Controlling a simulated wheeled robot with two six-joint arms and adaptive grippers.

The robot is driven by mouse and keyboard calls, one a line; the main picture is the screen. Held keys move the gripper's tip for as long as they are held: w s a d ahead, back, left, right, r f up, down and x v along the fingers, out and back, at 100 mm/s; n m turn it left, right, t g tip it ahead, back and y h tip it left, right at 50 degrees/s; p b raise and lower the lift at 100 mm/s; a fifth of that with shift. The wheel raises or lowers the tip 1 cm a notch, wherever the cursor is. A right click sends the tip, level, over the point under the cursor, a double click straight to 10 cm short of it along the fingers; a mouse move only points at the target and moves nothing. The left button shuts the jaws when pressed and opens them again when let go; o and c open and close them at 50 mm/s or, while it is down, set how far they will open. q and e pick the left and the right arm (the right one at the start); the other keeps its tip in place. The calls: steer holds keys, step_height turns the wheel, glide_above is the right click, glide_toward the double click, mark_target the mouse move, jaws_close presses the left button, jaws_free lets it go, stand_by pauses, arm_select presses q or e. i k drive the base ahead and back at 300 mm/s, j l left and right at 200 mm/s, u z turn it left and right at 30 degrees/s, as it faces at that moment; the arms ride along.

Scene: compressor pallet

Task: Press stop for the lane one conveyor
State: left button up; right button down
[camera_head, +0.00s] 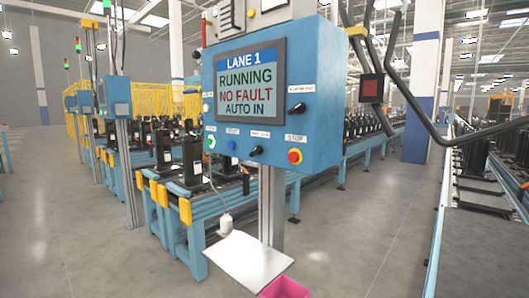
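The blue control box (312,112) for lane one stands in front of me on a grey post (270,210). Its screen (249,84) reads LANE 1, RUNNING, NO FAULT, AUTO IN. The red stop button (295,156) sits in a yellow ring at the lower right of the box, under a STOP label (296,138). A lit green button (211,142), a blue button (231,146) and a black selector knob (257,151) are to its left. Another black knob (297,108) is above it. Neither of my grippers is in view.
A light shelf (245,262) and a pink bin (283,287) are below the box. A blue conveyor (180,225) with black compressors (191,160) runs behind. A dark bent bar (440,128) hangs at the right. Grey floor (370,235) is clear at the right.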

mark_target(293, 156)
steer(key=i+j+z, duration=0.1)
steer(key=j, duration=0.35)
steer(key=i+j+z, duration=0.15)
steer(key=j, duration=0.3)
steer(key=i+j+z, duration=0.1)
steer(key=j, duration=0.35)
